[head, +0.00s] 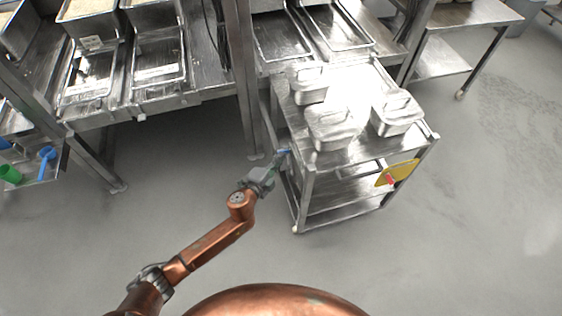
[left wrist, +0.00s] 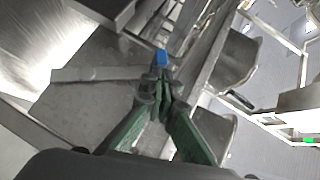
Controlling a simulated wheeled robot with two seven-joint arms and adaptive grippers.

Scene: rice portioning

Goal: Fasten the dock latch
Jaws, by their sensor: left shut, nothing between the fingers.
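A small blue piece (head: 285,151), which looks like the dock latch's handle, sits at the near left corner of the steel cart (head: 307,190). It also shows in the left wrist view (left wrist: 161,58), just beyond the fingertips. My left gripper (head: 274,166) is shut and empty, its fingers pointing at the blue piece. In the left wrist view its green fingers (left wrist: 160,88) are together right by the blue piece; I cannot tell whether they touch it. The rest of the latch is hidden or too small to make out. My right gripper is not in view.
Several lidded steel pans (head: 332,127) stand on the cart top. A yellow panel (head: 397,172) with a red part hangs on the cart's right side. A steel counter with trays (head: 160,62) stands behind at left. The grey floor (head: 180,190) around the cart is clear.

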